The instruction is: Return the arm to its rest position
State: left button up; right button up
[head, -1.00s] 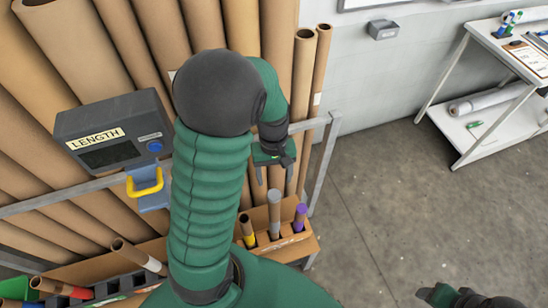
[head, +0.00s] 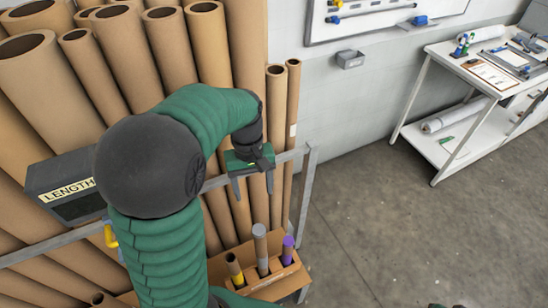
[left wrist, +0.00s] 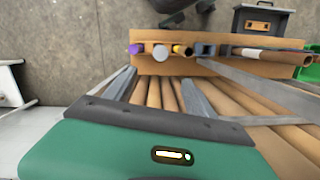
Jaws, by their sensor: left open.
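My left gripper (head: 253,186) is open and empty, with its two fingers pointing down in the head view. It hangs above a brown tray (head: 288,284), in front of the tall cardboard tubes. The tray holds a short tube with a yellow band (head: 235,270), a grey-topped tube (head: 261,250) and a purple-topped tube (head: 288,249). My left arm is bent, its dark elbow covering part of the LENGTH box. My right gripper is not seen.
Tall cardboard tubes (head: 100,55) stand behind a grey metal rail (head: 300,190). The LENGTH box (head: 60,183) is at the left. A white side table (head: 455,75) stands at the right by the wall. The floor between is clear.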

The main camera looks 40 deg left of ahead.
pick_arm(q)
jog(key=s+d+f+m+t+y+b, duration=0.1)
jog(key=d+f+m+t+b, duration=0.2)
jog(key=d+f+m, duration=0.7)
jog(key=shift+s+d+f+b, duration=0.35)
jog(key=shift+d, duration=0.8)
jog(key=shift+a, duration=0.3)
jog(key=shift+d, duration=0.2)
